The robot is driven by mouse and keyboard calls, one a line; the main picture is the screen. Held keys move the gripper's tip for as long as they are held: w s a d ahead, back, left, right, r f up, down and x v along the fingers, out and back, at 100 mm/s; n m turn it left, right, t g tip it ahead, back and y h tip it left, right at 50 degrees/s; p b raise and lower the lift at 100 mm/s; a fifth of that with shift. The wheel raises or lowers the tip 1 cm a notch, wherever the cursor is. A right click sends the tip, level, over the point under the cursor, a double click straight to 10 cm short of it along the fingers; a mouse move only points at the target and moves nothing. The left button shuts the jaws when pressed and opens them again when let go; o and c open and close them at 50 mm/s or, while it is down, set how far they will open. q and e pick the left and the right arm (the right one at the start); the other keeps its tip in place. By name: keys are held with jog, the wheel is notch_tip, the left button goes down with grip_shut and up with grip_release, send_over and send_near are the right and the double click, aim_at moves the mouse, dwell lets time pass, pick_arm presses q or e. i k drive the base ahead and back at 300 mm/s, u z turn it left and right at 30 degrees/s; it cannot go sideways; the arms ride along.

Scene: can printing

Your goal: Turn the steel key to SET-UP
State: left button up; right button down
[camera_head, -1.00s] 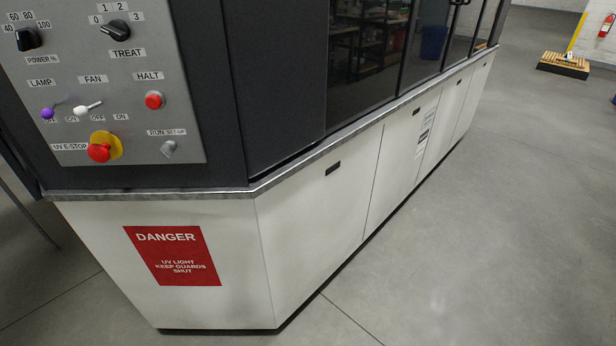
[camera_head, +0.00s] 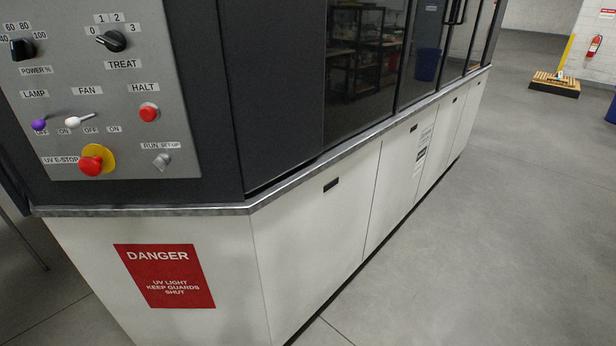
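The steel key (camera_head: 162,161) sits at the lower right of the grey control panel (camera_head: 120,175), just under its RUN / SET-UP label (camera_head: 161,145). It is small, and I cannot tell clearly which mark it points to. Neither of my grippers shows in the head view.
Near the key are the red HALT button (camera_head: 149,112), the red UV E-STOP (camera_head: 91,166) on yellow, and purple LAMP (camera_head: 39,125) and white FAN (camera_head: 74,122) toggles. A metal ledge (camera_head: 150,211) runs below the panel. Grey floor (camera_head: 480,230) lies open at right.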

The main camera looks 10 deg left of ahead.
aim_at(163, 160)
jog(key=u, duration=1.4)
jog(key=k, duration=1.35)
jog(key=z, duration=0.5)
jog(key=i, duration=0.55)
jog(key=z, duration=0.7)
jog(key=i, duration=0.85)
jog(key=u, duration=0.7)
jog(key=i, duration=0.5)
jog(key=u, duration=0.45)
